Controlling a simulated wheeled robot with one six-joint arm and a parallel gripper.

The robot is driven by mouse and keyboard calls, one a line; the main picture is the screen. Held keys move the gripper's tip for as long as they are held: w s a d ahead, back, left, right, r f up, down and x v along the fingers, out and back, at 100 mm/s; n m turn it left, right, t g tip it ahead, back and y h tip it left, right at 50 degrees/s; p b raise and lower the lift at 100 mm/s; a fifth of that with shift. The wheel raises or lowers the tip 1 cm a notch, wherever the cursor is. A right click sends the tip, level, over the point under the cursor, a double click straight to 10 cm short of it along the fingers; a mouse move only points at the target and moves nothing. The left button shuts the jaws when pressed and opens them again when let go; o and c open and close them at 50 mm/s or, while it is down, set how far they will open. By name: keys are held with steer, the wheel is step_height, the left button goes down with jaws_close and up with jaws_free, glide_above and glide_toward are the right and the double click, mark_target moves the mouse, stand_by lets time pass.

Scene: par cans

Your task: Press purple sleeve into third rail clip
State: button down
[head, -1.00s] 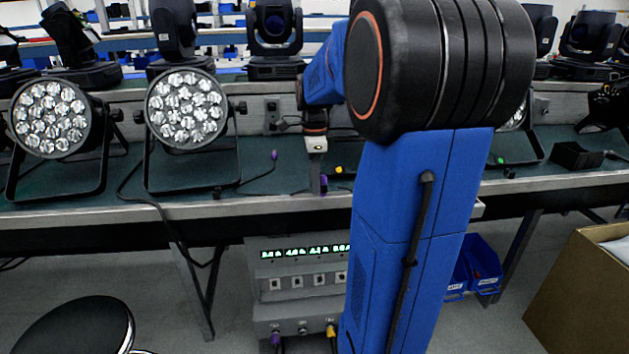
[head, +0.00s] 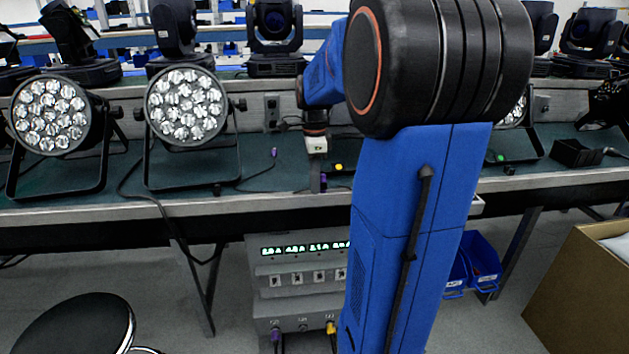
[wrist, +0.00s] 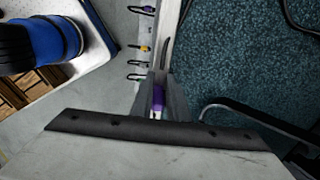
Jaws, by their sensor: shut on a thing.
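My gripper (wrist: 157,100) points down at the bench's front edge in the wrist view, its fingers shut on a purple sleeve (wrist: 158,97). In the head view my gripper (head: 318,182) is small and partly behind my arm, with purple (head: 323,183) showing at its tip. Along the bench edge in the wrist view is a pale rail strip (wrist: 140,27) with several dark cable ends. Another purple piece (wrist: 149,9) is at its top and a yellow piece (wrist: 146,47) lower down. I cannot tell which clip is under the held sleeve, or whether it is seated.
A loose cable with a purple end (head: 274,153) lies on the bench left of my gripper. Par cans (head: 187,106) stand on the bench. A grey power box (head: 300,285) is under it, a black stool (head: 75,325) at lower left, a cardboard box (head: 580,295) at right.

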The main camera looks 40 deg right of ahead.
steer(key=shift+s+f, duration=0.1)
steer(key=shift+f, duration=0.2)
steer(key=c, duration=1.6)
jaws_free()
steer(key=shift+c, duration=0.2)
steer(key=shift+r, duration=0.1)
step_height(320, 180, up, 17)
steer(key=shift+r, duration=0.15)
steer(key=s+a+f+n+t, duration=0.1)
steer(key=s+a+f+n, duration=0.3)
steer(key=a+n, duration=0.3)
steer(key=s+a+f+n+t, duration=0.1)
steer(key=s+a+f+n, duration=0.4)
steer(key=a, duration=0.4)
steer(key=s+a+f+n+t, duration=0.2)
steer(key=s+a+f+n, duration=0.6)
steer(key=n, duration=0.4)
step_height(320, 180, down, 3)
steer(key=shift+s+r+n+t, duration=0.15)
steer(key=shift+s+n+t, duration=0.25)
steer(key=shift+s, duration=0.5)
